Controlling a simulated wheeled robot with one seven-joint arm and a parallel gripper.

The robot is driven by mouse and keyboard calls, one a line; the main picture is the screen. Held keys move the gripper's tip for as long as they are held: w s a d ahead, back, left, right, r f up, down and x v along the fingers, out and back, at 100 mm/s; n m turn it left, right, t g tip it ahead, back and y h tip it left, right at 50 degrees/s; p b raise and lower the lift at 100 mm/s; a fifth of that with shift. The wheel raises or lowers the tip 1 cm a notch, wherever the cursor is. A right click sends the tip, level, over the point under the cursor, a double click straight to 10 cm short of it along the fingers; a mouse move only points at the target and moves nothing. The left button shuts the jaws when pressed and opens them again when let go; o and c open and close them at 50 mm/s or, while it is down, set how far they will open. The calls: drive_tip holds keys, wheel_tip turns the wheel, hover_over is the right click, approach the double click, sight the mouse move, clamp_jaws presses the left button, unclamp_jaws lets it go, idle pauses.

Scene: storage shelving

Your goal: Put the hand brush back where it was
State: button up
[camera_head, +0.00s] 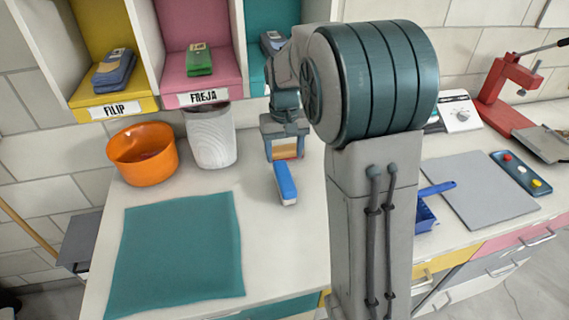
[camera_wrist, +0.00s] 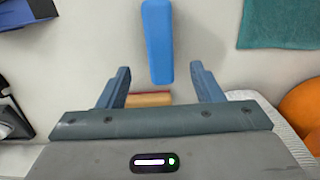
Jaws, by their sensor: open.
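The hand brush, a long blue block with a pale side (camera_head: 286,184), lies on the white counter. In the wrist view its blue top (camera_wrist: 157,40) lies ahead of the fingers, with its near end about level with the fingertips. My gripper (camera_head: 286,152) is open, just behind the brush in the head view. In the wrist view my gripper (camera_wrist: 160,70) has its two blue fingers wide apart, one on each side of the brush's line, holding nothing. A yellow and red piece (camera_wrist: 150,98) shows between the fingers, partly hidden. I cannot tell whether anything touches the brush.
An orange bowl (camera_head: 142,155) and a white bin (camera_head: 210,138) stand left of my gripper. A teal cloth (camera_head: 178,252) lies at front left. Labelled cubbies hang above. A blue dustpan (camera_head: 426,215), grey board (camera_head: 478,190) and red press (camera_head: 497,95) are at right, partly beyond my arm.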

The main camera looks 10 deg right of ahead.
drive_tip(key=shift+r, duration=0.35)
drive_tip(key=s+r+t, duration=0.2)
drive_tip(key=s+t, duration=0.1)
drive_tip(key=s, duration=2)
drive_tip(key=shift+r, duration=0.3)
drive_tip(key=shift+c, duration=0.3)
